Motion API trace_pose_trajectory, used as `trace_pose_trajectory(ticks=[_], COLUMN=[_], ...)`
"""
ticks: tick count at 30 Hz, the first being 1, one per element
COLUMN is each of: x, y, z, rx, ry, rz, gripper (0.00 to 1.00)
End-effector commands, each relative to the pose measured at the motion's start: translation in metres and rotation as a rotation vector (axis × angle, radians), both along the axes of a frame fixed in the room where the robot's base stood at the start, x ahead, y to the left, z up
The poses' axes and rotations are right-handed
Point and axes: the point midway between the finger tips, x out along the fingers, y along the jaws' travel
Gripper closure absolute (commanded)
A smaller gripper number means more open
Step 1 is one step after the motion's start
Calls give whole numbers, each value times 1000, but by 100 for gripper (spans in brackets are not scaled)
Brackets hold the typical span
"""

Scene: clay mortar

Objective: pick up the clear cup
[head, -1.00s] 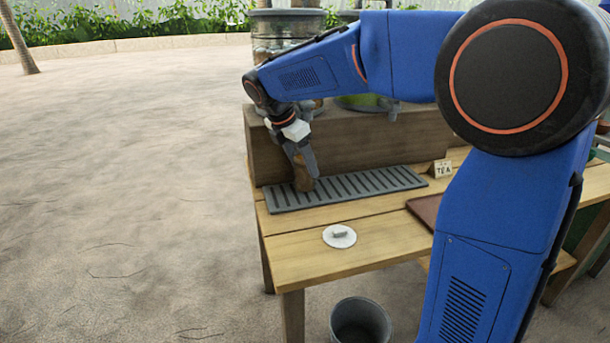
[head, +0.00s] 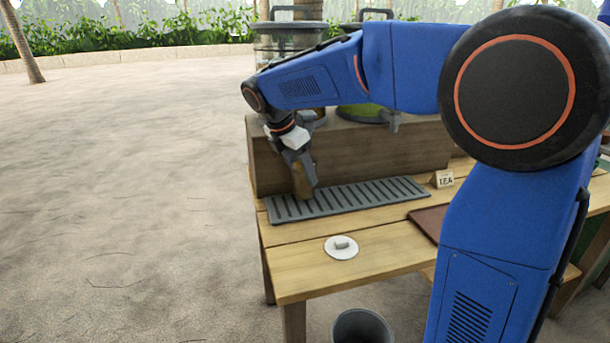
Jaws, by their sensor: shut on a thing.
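My gripper (head: 303,174) points down at the left part of the grey slatted drip tray (head: 372,190). It is shut on a small cup (head: 302,184), which looks brownish and see-through against the wood behind. The cup is upright or nearly so, with its lower end at the tray's back edge. I cannot tell whether its base touches the tray. The fingers hide part of the cup.
A wooden block (head: 390,148) stands behind the tray, bearing large glass dispensers (head: 285,48). A white disc with a knob (head: 341,247) lies on the table (head: 300,275). A TEA sign (head: 443,179) stands right. A grey bucket (head: 362,328) is below.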

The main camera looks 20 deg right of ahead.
Motion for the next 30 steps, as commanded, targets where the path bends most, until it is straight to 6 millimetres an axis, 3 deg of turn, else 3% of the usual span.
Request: trace_pose_trajectory(ticks=[12,18,24,30], x=[-37,-52,-61,-65], y=[91,127,149,157], z=[0,0,-1,-1], rx=[0,0,0,0], ry=[0,1,0,0], rz=[6,4,3,1], gripper=[84,84,84,84])
